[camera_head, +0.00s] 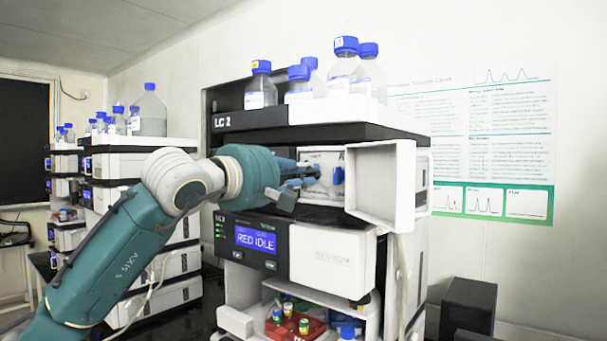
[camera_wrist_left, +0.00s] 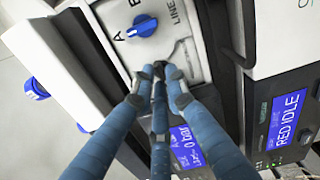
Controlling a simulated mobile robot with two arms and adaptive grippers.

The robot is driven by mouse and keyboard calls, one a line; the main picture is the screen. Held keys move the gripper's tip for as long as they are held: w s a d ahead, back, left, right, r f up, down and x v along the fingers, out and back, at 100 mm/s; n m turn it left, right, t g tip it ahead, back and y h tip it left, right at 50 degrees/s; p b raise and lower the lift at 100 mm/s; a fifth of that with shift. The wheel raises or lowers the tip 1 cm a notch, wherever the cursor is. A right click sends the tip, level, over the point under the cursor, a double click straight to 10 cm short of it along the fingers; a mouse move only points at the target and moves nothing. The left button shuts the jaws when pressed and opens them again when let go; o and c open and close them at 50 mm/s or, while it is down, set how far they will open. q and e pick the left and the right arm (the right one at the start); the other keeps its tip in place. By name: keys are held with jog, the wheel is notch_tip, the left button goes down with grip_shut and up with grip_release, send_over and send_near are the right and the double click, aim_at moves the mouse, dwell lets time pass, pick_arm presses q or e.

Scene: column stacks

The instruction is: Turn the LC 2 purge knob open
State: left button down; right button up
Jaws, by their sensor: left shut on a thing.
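The LC 2 stack (camera_head: 300,132) stands in the middle of the head view, its pump door (camera_head: 407,185) swung open at the right. My left gripper (camera_head: 316,173) reaches into the open bay. In the left wrist view my left gripper (camera_wrist_left: 159,76) has its blue fingers closed together at the pale panel, shut on a small part taken to be the purge knob, which the fingertips largely hide. A blue selector knob (camera_wrist_left: 143,27) with the labels A, B and LINE sits just beside the fingertips, apart from them. My right gripper is not in view.
Bottles with blue caps (camera_head: 343,68) stand on top of the stack. A module with a RED IDLE display (camera_head: 255,239) lies below the bay. A red vial tray (camera_head: 297,328) sits lower. Another stack (camera_head: 115,165) stands at the left. A wall poster (camera_head: 480,120) hangs at the right.

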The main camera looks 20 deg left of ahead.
pick_arm(q)
jog(key=shift+m, duration=1.1)
jog(key=c, duration=1.7)
grip_release()
jog(key=shift+c, duration=0.2)
jog(key=shift+s, duration=0.1)
jog(key=v, duration=1.1)
jog(key=shift+s, duration=0.4)
jog(key=shift+a, duration=0.1)
